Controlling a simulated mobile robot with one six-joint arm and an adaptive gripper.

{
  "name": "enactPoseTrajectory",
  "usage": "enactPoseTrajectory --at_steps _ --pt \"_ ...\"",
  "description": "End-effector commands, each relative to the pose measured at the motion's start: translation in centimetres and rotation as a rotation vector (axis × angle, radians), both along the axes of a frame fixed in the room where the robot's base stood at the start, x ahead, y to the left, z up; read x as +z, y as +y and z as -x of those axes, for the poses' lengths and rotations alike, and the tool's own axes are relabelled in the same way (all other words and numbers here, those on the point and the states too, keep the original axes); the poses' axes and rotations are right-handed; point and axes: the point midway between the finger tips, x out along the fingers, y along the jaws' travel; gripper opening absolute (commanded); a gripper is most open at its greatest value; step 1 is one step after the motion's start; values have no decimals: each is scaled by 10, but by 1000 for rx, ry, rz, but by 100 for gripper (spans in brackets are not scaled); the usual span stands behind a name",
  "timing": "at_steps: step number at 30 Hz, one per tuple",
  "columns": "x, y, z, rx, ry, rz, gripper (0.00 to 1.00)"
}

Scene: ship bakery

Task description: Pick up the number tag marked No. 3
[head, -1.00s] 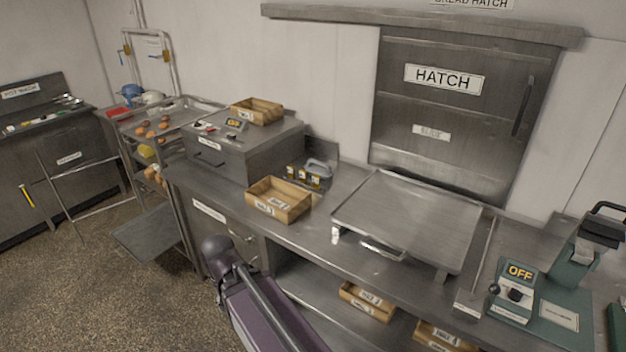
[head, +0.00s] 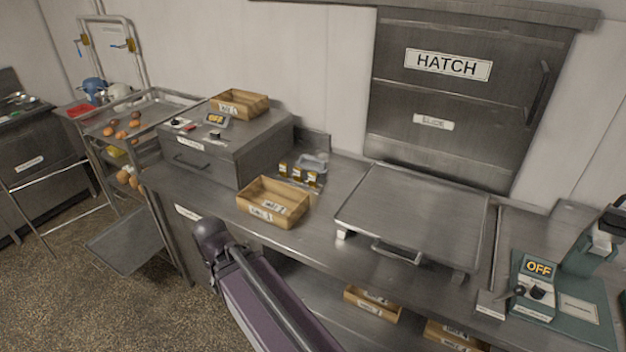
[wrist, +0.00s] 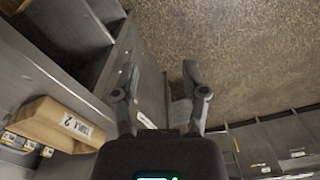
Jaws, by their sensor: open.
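My gripper (wrist: 160,82) is open and empty in the wrist view, over the floor in front of the counter, with the tags off to the left. In the head view my arm shows, but the gripper's fingers do not.
A labelled wooden box (head: 273,203) sits in front of the tags; it also shows in the wrist view (wrist: 55,123). A metal oven-like unit (head: 215,150) stands left of them and a large metal tray (head: 415,215) right. A trolley (head: 150,110) stands farther left. The floor in front is clear.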

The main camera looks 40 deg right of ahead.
Motion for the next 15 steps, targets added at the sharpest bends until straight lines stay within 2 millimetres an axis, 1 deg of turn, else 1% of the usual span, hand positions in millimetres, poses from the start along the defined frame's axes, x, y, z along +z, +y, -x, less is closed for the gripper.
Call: enactPoseTrajectory --at_steps 9,11,12,13,15 --pt "0 0 0 0 0 0 57" --pt "0 0 0 0 0 0 75" --pt "0 -1 -1 2 -1 2 87" --pt "-1 -1 -2 5 -2 3 94" --pt "-2 -4 -5 16 -8 11 94"
